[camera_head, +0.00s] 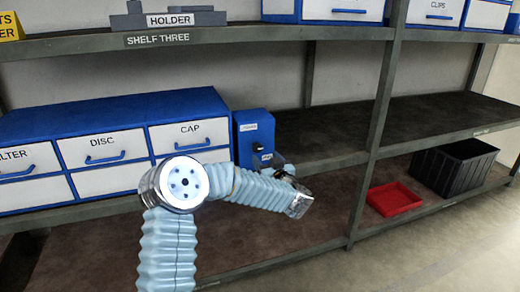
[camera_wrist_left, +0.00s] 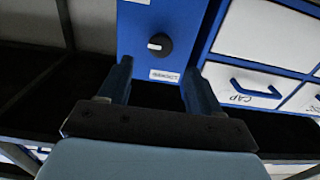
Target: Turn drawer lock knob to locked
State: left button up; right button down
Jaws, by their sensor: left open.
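The blue lock box (camera_head: 250,122) stands on the middle shelf, right of the drawer unit. Its round black knob (camera_wrist_left: 160,45) shows in the left wrist view on the blue face, with a white mark pointing sideways toward the picture's left. A small white label (camera_wrist_left: 165,76) sits near the knob; its text is too small to read surely. My left gripper (camera_head: 270,160) is in front of the box in the head view. In the left wrist view its open fingers (camera_wrist_left: 160,75) are spread below the knob, empty and apart from it. My right gripper is out of view.
The blue-and-white drawer unit (camera_head: 105,147), with DISC and CAP drawers, stands close beside the box. The middle shelf (camera_head: 420,120) right of it is clear. A red tray (camera_head: 394,199) and a black crate (camera_head: 458,168) sit on the lower shelf.

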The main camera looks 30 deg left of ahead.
aim_at(258, 149)
pick_arm(q)
jog(key=x, duration=0.7)
jog(key=shift+p, duration=0.35)
jog(key=shift+c, duration=0.3)
jog(key=c, duration=1)
